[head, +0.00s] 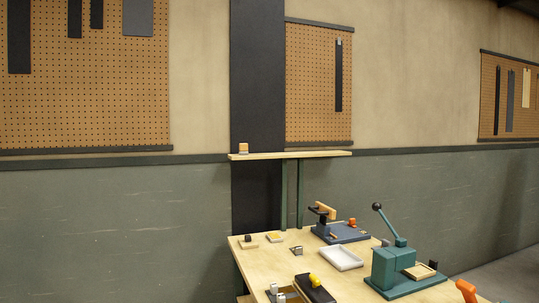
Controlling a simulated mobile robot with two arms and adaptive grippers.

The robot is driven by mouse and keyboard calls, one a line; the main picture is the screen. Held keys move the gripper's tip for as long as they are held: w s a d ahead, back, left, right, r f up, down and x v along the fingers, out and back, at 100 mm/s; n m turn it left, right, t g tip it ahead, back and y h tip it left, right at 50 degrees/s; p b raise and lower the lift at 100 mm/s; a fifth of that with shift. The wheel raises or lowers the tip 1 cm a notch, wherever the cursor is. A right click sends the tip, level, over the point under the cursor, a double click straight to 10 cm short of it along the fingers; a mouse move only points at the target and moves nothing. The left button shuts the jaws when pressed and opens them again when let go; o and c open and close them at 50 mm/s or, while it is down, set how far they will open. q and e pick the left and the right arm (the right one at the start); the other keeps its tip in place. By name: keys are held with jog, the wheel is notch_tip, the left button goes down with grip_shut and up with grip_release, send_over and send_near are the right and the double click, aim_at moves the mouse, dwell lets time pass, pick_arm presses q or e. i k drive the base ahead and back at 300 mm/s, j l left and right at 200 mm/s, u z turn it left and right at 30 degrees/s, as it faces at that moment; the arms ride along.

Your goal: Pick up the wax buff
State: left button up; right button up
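I cannot tell for sure which small item is the wax buff. A small block (243,148), orange-tan with a pale base, stands on the left end of a narrow wooden shelf (300,155). Below it, on the wooden workbench (335,284), a dark knob on a wooden base (248,241) and a flat yellow piece (275,238) lie near the back left corner. A dark block with a yellow top (315,286) lies at the front. Neither of my grippers shows in the head view.
A teal lever press (394,265) stands at the bench's right, beside a white tray (341,257). A blue-grey fixture (341,231) is at the back. An orange object (467,291) is cut off at the lower right. Pegboards (318,120) hang on the wall.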

aim_at(244, 147)
jog(key=i+j+z, duration=0.15)
jog(key=j+z, duration=0.2)
jog(key=i+j+z, duration=0.1)
jog(key=j+z, duration=0.3)
jog(key=i+j+z, duration=0.1)
jog(key=j+z, duration=0.25)
jog(key=l, duration=0.1)
